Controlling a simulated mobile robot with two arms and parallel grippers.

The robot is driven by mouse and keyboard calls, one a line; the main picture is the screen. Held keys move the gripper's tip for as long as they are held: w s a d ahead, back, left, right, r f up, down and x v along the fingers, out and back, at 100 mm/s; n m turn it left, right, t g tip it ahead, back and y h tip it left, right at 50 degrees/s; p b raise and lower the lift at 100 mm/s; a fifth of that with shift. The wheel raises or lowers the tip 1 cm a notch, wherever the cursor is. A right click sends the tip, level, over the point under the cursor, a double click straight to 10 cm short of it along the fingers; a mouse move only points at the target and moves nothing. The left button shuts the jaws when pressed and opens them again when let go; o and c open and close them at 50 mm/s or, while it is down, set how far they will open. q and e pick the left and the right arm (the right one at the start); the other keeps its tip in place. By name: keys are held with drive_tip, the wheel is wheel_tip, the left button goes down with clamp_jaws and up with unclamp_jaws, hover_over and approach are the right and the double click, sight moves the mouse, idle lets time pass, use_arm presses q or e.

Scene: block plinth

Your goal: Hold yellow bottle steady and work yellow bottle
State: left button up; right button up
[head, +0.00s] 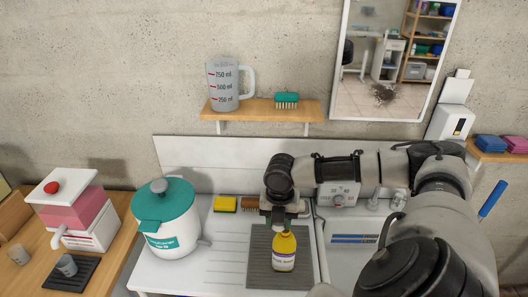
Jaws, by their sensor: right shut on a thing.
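The yellow bottle (284,248) stands upright on a dark grey mat (262,277) on the white counter, with a white label on its front. My right gripper (283,222) reaches down over the bottle from above and is shut on its upper part. The fingers hide most of the bottle's neck and top. My left gripper is not in the head view.
A white pot with a teal lid (164,200) stands left of the mat. A yellow sponge (225,204) and a brown brush (250,203) lie behind the mat. A shelf (262,109) holds a measuring jug (224,84). White ribbed counter lies between pot and mat.

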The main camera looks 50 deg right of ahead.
drive_tip(key=d+n, duration=0.1)
drive_tip(key=d+r+n, duration=0.1)
drive_tip(key=d+p, duration=0.1)
drive_tip(key=shift+s+r+n, duration=0.15)
drive_tip(key=shift+r+n, duration=0.1)
drive_tip(key=shift+n, duration=0.15)
drive_tip(key=shift+w+a+f+m, duration=0.8)
drive_tip(key=shift+w+a+f, duration=1.7)
drive_tip(key=shift+f, duration=0.75)
drive_tip(key=m+b, duration=0.3)
drive_tip(key=b, duration=0.9)
hover_over(225, 266)
wheel_tip(225, 266, down, 12)
drive_tip(key=shift+r, duration=0.1)
drive_tip(key=shift+d+f+b, duration=0.1)
drive_tip(key=shift+f+b, duration=1.5)
drive_tip(key=shift+f, duration=1.5)
drive_tip(key=shift+f, duration=0.15)
drive_tip(key=o, duration=1)
